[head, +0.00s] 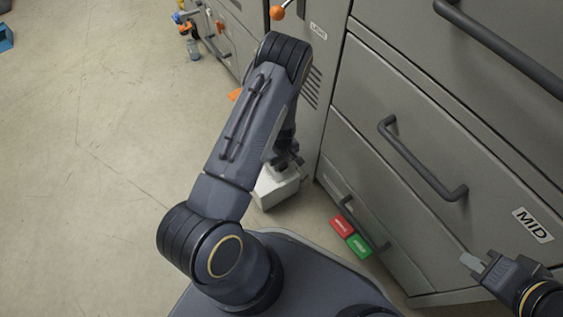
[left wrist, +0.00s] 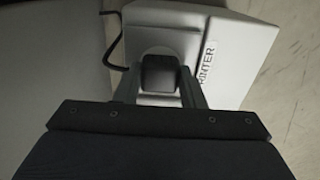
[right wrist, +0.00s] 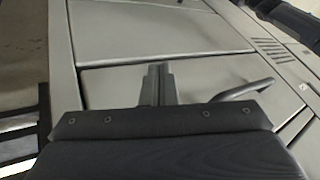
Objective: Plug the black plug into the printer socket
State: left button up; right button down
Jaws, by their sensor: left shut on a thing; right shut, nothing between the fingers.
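The black plug (left wrist: 158,74) is between the fingers of my left gripper (left wrist: 158,88) in the left wrist view. It is right over the face of the white box with the PRINTER label (left wrist: 232,45), in line with the socket area, which the plug and fingers mostly cover. I cannot tell whether the plug is seated in the socket. In the head view the white box (head: 276,190) is on the floor beside the cabinet, and my left gripper (head: 284,165) is at it, partly hidden by my arm. My right gripper (head: 472,262) is shut and empty in front of the drawers.
A black cable (left wrist: 114,48) runs beside the white box. Grey cabinets with drawer handles (head: 425,160) stand along the right. A red and a green block (head: 359,246) lie at the cabinet's foot. A bottle (head: 193,48) stands far back; the left floor is clear.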

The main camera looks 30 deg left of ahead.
pick_arm(q)
jog(key=shift+f, duration=0.1)
jog(key=o, duration=1.5)
jog(key=shift+r+p, duration=2.55)
jog(key=shift+r, duration=0.9)
